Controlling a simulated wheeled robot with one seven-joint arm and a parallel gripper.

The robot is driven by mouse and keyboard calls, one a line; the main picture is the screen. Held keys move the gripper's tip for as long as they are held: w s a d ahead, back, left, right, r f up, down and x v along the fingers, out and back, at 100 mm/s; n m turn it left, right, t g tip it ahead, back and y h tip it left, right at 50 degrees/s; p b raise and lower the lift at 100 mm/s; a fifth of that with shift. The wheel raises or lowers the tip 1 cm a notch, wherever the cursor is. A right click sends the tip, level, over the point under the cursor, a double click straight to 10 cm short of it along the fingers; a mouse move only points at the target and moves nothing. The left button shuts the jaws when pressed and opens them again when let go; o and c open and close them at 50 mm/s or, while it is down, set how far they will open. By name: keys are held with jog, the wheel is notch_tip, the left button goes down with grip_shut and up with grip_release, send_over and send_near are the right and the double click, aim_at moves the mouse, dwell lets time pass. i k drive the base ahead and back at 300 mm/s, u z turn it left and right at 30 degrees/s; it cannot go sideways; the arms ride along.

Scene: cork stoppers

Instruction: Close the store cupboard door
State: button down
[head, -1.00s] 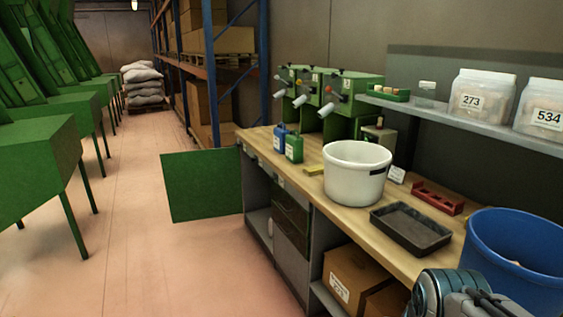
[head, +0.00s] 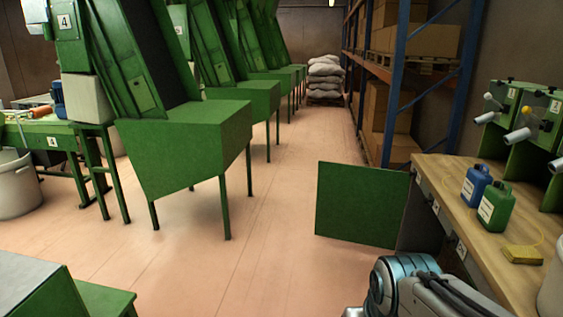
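The green cupboard door (head: 361,205) stands open in the head view. It juts out to the left from the far end of the workbench (head: 471,232), over the aisle floor. Its flat face is towards me, and I see no handle on it. The cupboard opening behind the bench front is mostly hidden from here. Part of my arm shows at the bottom right, in front of the bench and nearer than the door. My gripper is not in the picture.
Green machines with thin legs (head: 190,150) line the left side of the aisle. The pink floor (head: 260,260) between them and the door is clear. Blue and green canisters (head: 494,209) stand on the bench. Shelving (head: 392,90) and stacked sacks (head: 325,78) are further back.

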aim_at(358, 204)
jog(key=u, duration=0.15)
jog(key=i, duration=3.25)
jog(key=z, duration=0.95)
jog(key=i, duration=1.3)
jog(key=z, duration=0.6)
